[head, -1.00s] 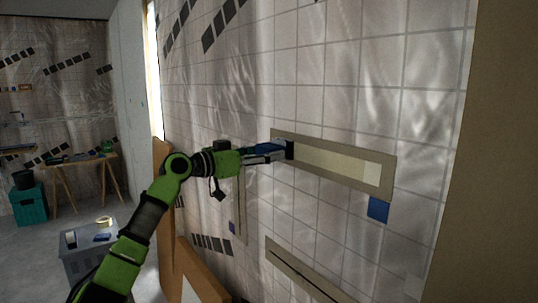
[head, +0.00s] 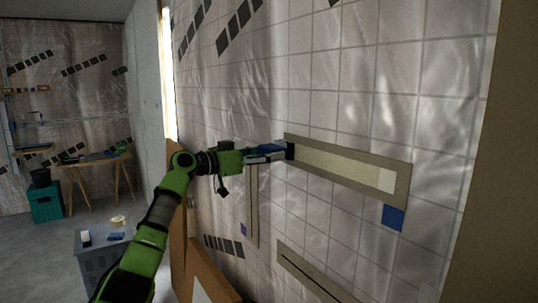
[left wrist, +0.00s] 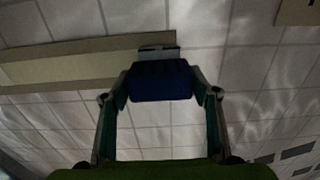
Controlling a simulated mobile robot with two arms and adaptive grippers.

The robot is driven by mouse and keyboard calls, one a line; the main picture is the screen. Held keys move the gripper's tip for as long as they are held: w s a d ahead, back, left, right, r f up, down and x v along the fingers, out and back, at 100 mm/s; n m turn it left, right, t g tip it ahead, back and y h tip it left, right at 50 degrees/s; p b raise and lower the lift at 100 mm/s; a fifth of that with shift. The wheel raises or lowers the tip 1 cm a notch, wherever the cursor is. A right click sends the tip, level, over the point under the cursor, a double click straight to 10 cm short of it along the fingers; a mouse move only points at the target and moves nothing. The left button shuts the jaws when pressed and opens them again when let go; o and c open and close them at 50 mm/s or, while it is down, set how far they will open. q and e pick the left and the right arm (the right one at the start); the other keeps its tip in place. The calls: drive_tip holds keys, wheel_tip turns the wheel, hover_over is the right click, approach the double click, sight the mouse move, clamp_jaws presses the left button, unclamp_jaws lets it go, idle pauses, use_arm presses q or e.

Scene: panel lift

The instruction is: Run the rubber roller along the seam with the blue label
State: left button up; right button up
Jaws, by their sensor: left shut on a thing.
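The rubber roller (head: 290,151) has a dark head and a blue handle. My left gripper (head: 270,153) is shut on it. The roller is at the left end of the upper seam strip (head: 335,166), a pale band in a beige frame on the tiled wall. The blue label (head: 393,217) is below the strip's right end. In the left wrist view the blue handle (left wrist: 160,82) sits between the fingers, with the grey roller edge at the end of the strip (left wrist: 80,65). Contact with the strip cannot be told. My right gripper is not in view.
A vertical strip (head: 252,205) with a small purple label (head: 243,229) is below left. Another strip with a dark line (head: 310,275) is below. A brown board (head: 178,220) stands near my arm. A grey cart (head: 92,258) and a workbench (head: 95,159) are at left.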

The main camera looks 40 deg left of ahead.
use_arm(q)
drive_tip(key=shift+s+d+f+b, duration=0.1)
drive_tip(key=shift+s+d+b, duration=0.1)
drive_tip(key=shift+d+b, duration=0.4)
drive_tip(key=shift+s+d, duration=0.2)
drive_tip(key=shift+d, duration=0.4)
drive_tip(key=shift+s+d, duration=0.2)
drive_tip(key=shift+d, duration=0.35)
drive_tip(key=s+d+p, duration=0.1)
drive_tip(key=s+d, duration=0.2)
drive_tip(key=d, duration=0.7)
drive_tip(key=s+d+p, duration=0.2)
drive_tip(key=s+d, duration=0.2)
drive_tip(key=d, duration=0.6)
drive_tip(key=s+d+p, duration=0.2)
drive_tip(key=s+d, duration=0.2)
drive_tip(key=d, duration=0.6)
drive_tip(key=shift+d, duration=0.3)
idle(0.9)
